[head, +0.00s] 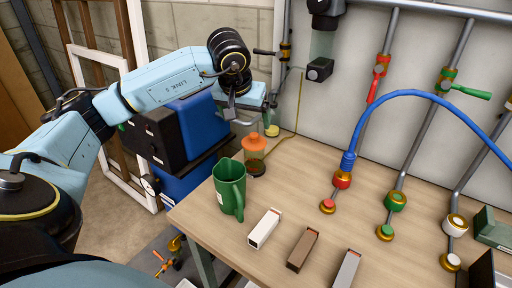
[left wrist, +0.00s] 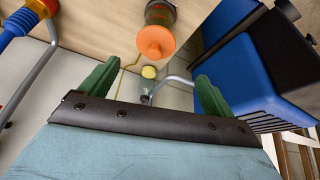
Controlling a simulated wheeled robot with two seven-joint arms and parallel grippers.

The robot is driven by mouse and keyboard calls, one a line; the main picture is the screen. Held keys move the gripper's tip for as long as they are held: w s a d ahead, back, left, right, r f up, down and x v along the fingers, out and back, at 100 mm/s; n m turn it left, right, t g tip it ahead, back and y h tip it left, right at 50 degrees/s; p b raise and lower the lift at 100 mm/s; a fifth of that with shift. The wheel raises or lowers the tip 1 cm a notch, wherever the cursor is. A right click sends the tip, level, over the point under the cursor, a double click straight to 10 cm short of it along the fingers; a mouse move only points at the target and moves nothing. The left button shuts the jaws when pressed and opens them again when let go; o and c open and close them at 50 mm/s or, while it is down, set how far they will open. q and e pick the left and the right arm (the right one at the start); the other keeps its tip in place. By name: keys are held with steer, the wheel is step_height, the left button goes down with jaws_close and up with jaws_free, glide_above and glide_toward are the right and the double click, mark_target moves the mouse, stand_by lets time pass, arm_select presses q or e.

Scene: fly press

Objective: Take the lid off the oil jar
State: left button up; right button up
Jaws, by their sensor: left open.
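The oil jar (head: 256,168) is a small clear jar with dark contents, standing near the back left of the wooden table. Its orange lid (head: 254,144) sits on top and also shows in the left wrist view (left wrist: 156,43). My left gripper (head: 262,103) is above and behind the jar, apart from it. In the left wrist view its green fingers (left wrist: 156,86) are spread wide with nothing held between them. The lid is beyond the fingertips there. My right gripper is in neither view.
A green jug (head: 230,190) stands close in front of the jar. A blue and black machine (head: 200,122) is at the left. A yellow-capped fitting (head: 271,130) is behind the jar. Three small blocks lie in front; pipes with valves and a blue hose (head: 365,118) are at the right.

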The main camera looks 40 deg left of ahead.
mark_target(251, 139)
arm_select(q)
steer(key=b+x, duration=0.1)
steer(key=x, duration=0.2)
steer(key=shift+s+d, duration=0.1)
steer(key=shift+w+f+b, duration=0.25)
steer(key=shift+f+b, duration=0.15)
steer(key=shift+w+f, duration=0.1)
steer(key=shift+f, duration=0.2)
steer(key=b+x, duration=0.2)
steer(key=x, duration=0.1)
steer(key=b+x, duration=0.1)
steer(key=shift+d+f+b, duration=0.15)
steer(key=shift+f+b, duration=0.15)
steer(key=shift+b, duration=0.05)
steer(key=shift+a+f, duration=0.25)
steer(key=shift+a, duration=0.05)
steer(key=shift+d, duration=0.1)
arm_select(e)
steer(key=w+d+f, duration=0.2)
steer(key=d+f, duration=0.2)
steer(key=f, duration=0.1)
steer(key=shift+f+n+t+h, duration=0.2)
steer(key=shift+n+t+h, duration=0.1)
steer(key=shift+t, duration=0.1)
arm_select(q)
steer(key=shift+c, duration=0.4)
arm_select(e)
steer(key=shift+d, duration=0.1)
